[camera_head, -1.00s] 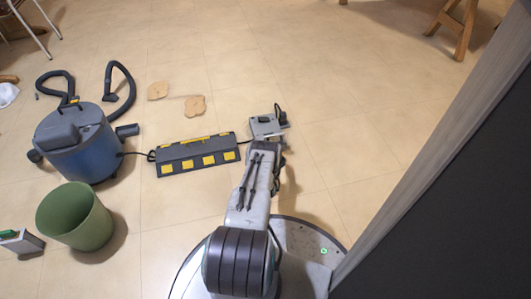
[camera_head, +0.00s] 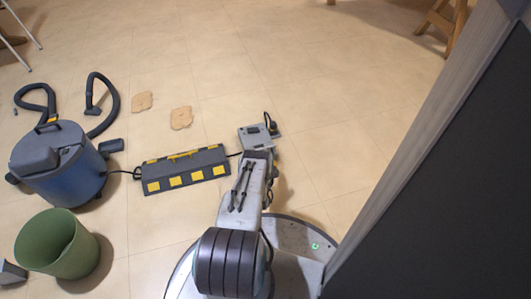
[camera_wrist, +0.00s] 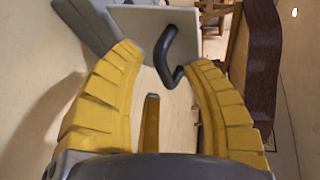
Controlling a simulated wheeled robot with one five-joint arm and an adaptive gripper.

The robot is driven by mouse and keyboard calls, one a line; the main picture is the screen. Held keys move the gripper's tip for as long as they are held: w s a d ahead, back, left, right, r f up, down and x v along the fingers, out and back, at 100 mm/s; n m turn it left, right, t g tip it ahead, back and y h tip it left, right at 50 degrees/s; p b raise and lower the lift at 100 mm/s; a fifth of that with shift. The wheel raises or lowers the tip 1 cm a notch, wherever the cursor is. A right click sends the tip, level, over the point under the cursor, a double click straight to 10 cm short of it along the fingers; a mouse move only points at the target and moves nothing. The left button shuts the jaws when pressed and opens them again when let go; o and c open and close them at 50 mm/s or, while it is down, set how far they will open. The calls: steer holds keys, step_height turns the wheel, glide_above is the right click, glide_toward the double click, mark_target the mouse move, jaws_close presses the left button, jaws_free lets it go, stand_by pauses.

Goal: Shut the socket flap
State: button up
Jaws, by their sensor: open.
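A small grey box (camera_head: 254,137), which looks like the socket, sits on the floor just beyond the end of my arm. A black hooked part (camera_head: 270,123) stands at its right side. In the wrist view, a pale square panel (camera_wrist: 143,22) with a bent black handle or cable (camera_wrist: 165,50) is ahead of my fingers; it may be the flap. My gripper (camera_wrist: 166,58) is open, its two yellow fingers spread on either side of the black part's lower end. I cannot tell whether they touch it.
A dark cable ramp with yellow squares (camera_head: 183,168) lies left of the box. A blue vacuum cleaner (camera_head: 60,165) and green bin (camera_head: 57,244) stand further left. A dark panel with a grey edge (camera_head: 425,150) closes off the right.

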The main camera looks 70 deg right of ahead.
steer(key=shift+d+f, duration=0.1)
steer(key=shift+d, duration=0.25)
steer(key=shift+o, duration=0.2)
jaws_close()
